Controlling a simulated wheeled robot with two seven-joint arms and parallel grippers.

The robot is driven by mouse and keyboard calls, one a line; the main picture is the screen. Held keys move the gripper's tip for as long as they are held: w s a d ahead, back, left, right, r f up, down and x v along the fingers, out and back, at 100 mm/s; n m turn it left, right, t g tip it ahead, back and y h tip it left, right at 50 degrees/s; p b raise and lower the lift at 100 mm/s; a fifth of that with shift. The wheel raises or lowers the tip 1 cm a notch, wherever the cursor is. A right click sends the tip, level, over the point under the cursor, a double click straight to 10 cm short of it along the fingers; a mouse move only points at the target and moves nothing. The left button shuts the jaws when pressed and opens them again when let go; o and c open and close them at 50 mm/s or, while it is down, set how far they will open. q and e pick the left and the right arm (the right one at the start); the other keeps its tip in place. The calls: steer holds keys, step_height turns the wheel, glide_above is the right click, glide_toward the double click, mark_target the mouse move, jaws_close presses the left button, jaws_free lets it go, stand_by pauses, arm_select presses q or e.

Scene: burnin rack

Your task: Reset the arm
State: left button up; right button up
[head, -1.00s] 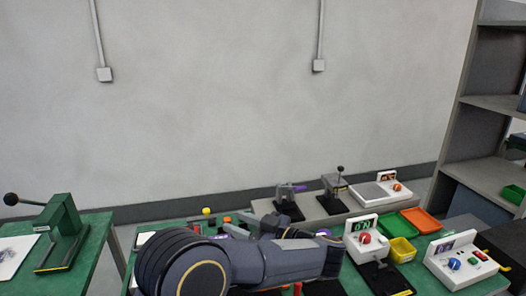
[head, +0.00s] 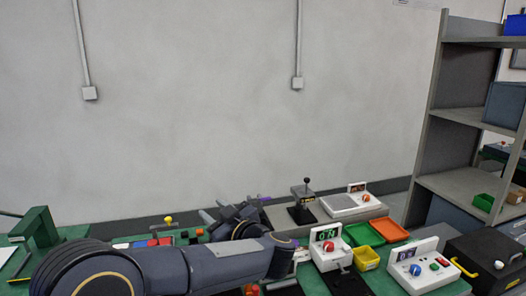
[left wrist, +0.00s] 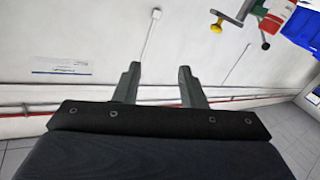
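My left arm crosses the bottom of the head view from the left. Its gripper (head: 228,217) is in front of the grey platform at the back of the bench, partly hidden by my own forearm. In the left wrist view the two fingers of the left gripper (left wrist: 158,82) stand apart with nothing between them, against a white wall. My right gripper is not in view.
The green bench holds a white box with a green display (head: 327,248), another white box (head: 417,268), a yellow bin (head: 366,258), green (head: 361,235) and orange (head: 389,230) trays, and a black lever fixture (head: 302,205). Grey shelving (head: 462,115) stands at right.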

arm_select(q)
steer(key=a+r+m+t+h, duration=0.4)
steer(key=a+r+h, duration=0.15)
steer(key=h, duration=0.25)
steer(key=s+m+g+h, duration=0.1)
steer(key=s+m+h, duration=0.2)
steer(key=s+h, duration=0.35)
steer(key=s+a+f+g, duration=0.1)
steer(key=s+f+g, duration=0.2)
steer(key=s+f, duration=0.3)
steer(key=s+a+f+m+g, duration=0.1)
steer(key=s+f+g, duration=0.3)
steer(key=s, duration=0.9)
steer(key=s+a+f+m+g, duration=0.1)
steer(key=s+a+f+g, duration=0.1)
steer(key=s+f, duration=0.7)
steer(key=shift+s+f+g+h, duration=0.15)
steer(key=shift+s+g+h, duration=0.3)
steer(key=shift+s+g, duration=0.4)
